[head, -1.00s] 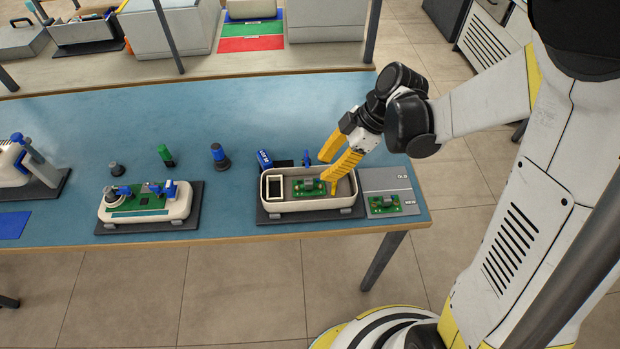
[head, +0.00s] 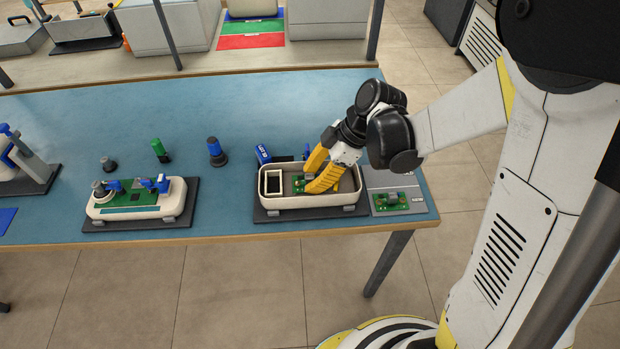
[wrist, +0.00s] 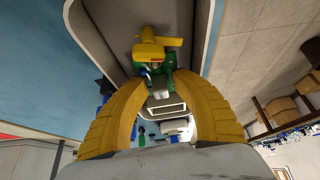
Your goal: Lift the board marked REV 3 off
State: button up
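A cream open housing (head: 284,201) sits on a dark base at the right of the blue table. A green board (head: 299,183) lies inside it, partly hidden by my yellow fingers. My gripper (head: 312,178) reaches down into the housing. In the wrist view, the fingertips (wrist: 162,78) stand on either side of a part on the green board (wrist: 154,73), with a small gap between them; contact is unclear. Another green board (head: 391,201) lies on the NEW part of the grey mat (head: 410,186). No REV 3 mark is readable.
A second housing (head: 150,211) with a green board stands to the left. Blue table between the two housings is clear.

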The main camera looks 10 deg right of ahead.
grip_shut()
jog(key=shift+r, duration=0.25)
jog(key=shift+r+p, duration=1.9)
jog(key=shift+r, duration=0.3)
